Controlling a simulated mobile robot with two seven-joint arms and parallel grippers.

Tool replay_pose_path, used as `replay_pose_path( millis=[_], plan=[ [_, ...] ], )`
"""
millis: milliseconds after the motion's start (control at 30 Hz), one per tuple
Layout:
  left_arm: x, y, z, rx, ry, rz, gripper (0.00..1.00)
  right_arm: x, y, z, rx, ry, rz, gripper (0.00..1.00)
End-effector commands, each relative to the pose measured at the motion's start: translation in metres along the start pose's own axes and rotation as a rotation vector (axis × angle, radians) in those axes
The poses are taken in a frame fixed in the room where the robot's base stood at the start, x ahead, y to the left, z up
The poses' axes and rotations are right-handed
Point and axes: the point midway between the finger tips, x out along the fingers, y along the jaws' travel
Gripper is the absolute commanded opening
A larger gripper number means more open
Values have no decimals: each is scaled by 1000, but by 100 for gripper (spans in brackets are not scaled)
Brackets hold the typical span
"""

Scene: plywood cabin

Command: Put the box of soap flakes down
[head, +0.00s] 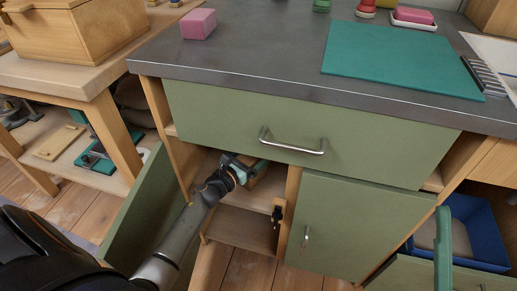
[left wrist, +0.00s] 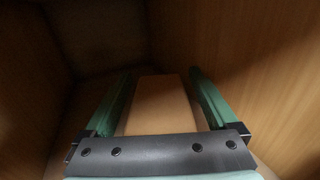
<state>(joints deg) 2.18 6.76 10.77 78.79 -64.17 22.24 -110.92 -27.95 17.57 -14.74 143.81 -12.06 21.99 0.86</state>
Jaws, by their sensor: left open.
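My left gripper (head: 250,168) reaches into the open left compartment of the green cabinet, under the wide drawer. In the left wrist view its two green fingers (left wrist: 162,108) stand apart on either side of a plain tan box (left wrist: 160,100), which appears to be the box of soap flakes. A narrow dark gap shows beside the box on the left; contact with the fingers is hard to judge. The box seems to rest on the compartment's shelf (head: 245,226). In the head view the gripper and cabinet mostly hide it.
The open cabinet door (head: 150,208) stands left of my arm. The drawer (head: 300,130) above and right door (head: 340,228) are shut. A pink block (head: 198,24) and green mat (head: 400,58) lie on the counter. A blue bin (head: 478,232) sits lower right.

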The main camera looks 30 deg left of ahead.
Motion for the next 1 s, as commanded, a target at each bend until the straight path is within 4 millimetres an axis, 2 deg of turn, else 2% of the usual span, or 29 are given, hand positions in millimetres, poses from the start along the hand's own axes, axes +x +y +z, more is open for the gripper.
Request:
replay_pose_path(
  millis=[67,400,533,700,1000],
  plan=[
    [0,0,5,-1,0,0,92,4,2,-4,3,1,2,98],
    [-54,0,3,0,3,1,92,9,6,-11,11,9,6,98],
    [-68,0,2,-1,2,-1,92,10,7,-12,11,10,8,98],
    [-75,0,2,1,1,0,92,10,7,-13,11,10,7,98],
    [-75,0,5,0,1,0,92,12,8,-13,8,10,4,98]
  ],
)
